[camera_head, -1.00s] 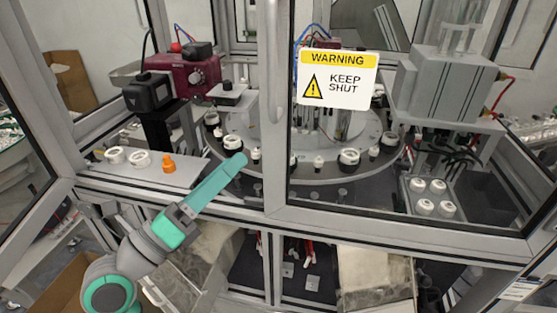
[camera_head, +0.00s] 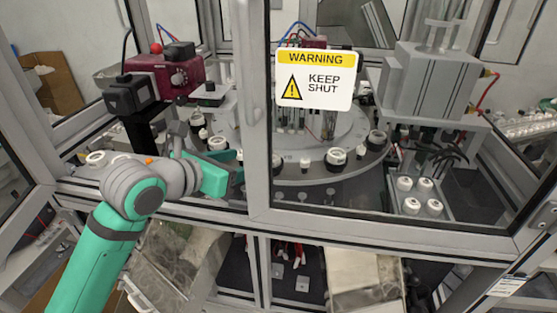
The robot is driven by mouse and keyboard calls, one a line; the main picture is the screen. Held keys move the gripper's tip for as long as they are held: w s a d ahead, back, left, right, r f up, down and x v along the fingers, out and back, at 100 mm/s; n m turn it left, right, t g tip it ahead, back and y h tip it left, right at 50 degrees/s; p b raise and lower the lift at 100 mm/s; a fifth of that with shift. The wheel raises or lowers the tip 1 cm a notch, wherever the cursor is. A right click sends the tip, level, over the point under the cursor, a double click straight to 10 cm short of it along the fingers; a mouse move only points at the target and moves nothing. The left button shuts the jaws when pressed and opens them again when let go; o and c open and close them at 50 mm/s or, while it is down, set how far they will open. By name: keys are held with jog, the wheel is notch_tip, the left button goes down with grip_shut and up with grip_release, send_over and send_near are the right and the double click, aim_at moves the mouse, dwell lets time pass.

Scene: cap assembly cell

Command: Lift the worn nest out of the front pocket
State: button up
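The round dial (camera_head: 310,177) stands inside the cell, with nests in pockets around its rim. A white-topped dark nest (camera_head: 336,157) sits at the front right of the dial, seen through the door. Another white-topped nest (camera_head: 217,143) sits left of the door post, just above my arm's green link. I cannot tell which one is worn. My arm reaches in through the left opening, its green link in front of the dial's left front edge. A small grey part by my wrist may be my gripper; its fingers cannot be made out, nor whether it holds anything.
The framed door with the warning sign (camera_head: 315,81) covers the right half. The door post (camera_head: 252,120) stands right beside my arm. A maroon unit (camera_head: 165,75) stands at the back left. A tray (camera_head: 437,200) with several white caps lies right.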

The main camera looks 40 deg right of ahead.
jog(key=shift+s+x, duration=0.15)
jog(key=shift+x, duration=2.25)
jog(key=shift+s+x, duration=0.2)
jog(key=shift+x, duration=2.2)
jog(key=shift+d, duration=0.1)
jog(key=c, duration=1.1)
